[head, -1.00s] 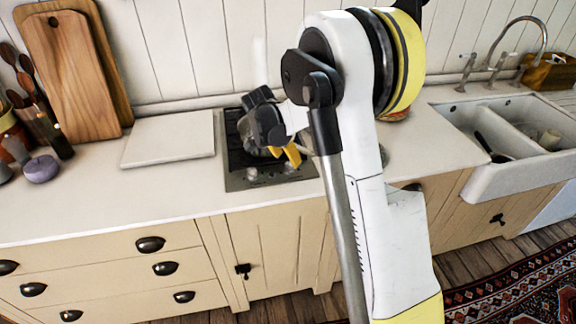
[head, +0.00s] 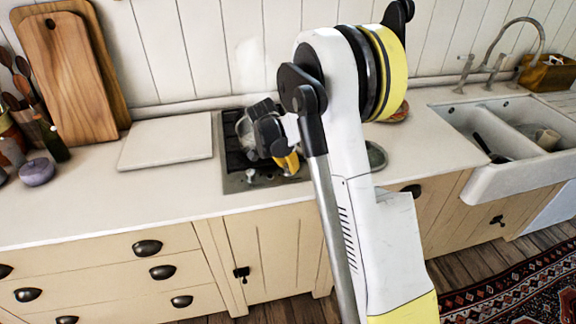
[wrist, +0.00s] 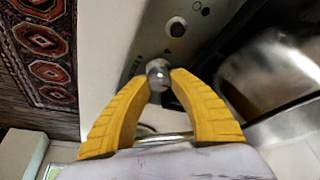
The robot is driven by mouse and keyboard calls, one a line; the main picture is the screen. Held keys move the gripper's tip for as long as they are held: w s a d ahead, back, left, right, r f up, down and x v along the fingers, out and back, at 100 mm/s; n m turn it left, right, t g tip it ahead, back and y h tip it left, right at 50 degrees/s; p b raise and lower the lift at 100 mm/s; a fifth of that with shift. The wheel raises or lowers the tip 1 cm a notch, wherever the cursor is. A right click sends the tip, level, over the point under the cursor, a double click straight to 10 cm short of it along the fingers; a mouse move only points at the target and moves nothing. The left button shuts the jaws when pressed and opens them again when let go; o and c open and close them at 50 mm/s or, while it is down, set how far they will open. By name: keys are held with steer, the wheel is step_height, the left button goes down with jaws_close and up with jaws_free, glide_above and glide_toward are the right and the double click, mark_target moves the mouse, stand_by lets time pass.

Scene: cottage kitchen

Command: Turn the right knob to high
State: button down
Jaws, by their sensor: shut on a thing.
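The stove (head: 233,184) is a dark two-knob hob set in the counter. In the wrist view the right knob (wrist: 158,74) is a round metallic knob between the yellow fingertips of my gripper (wrist: 159,80), which are shut on it from both sides. The left knob (wrist: 176,27) stands free above it, and also shows in the head view (head: 250,175). In the head view my gripper (head: 291,165) is at the stove's front right and hides the right knob. The right knob's setting cannot be read.
A metal pot (wrist: 285,70) stands on the stove close to my gripper. A white board (head: 165,141) lies left of the stove. Wooden cutting boards (head: 65,80) lean on the wall. The sink (head: 480,175) is to the right.

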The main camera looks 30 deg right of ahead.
steer(key=shift+n+t, duration=0.5)
steer(key=shift+n, duration=1)
steer(key=shift+y, duration=0.3)
steer(key=c, duration=1.1)
jaws_free()
steer(key=v, duration=1.2)
steer(key=shift+c, duration=0.6)
